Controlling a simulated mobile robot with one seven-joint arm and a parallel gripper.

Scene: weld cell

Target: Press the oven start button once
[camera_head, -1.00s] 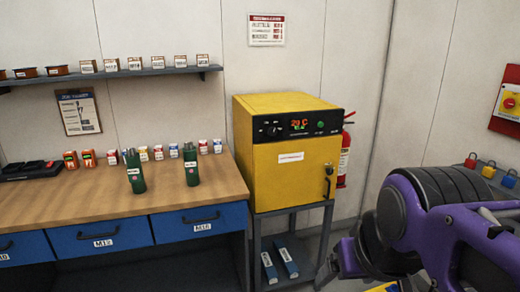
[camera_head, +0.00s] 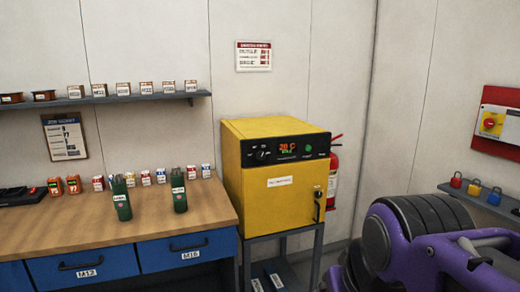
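The yellow oven (camera_head: 275,180) stands on a dark metal stand in the middle of the head view. Its black control panel (camera_head: 285,149) runs along the top of the front, with a dial at left and a lit red and green display. A small round green button (camera_head: 308,149) sits on the panel right of the display. The oven door is shut, with a handle at its right side. My purple and black arm fills the lower right, apart from the oven. My gripper is not visible in this view.
A red extinguisher (camera_head: 333,172) hangs behind the oven's right side. Coloured padlocks (camera_head: 474,188) are at the right.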

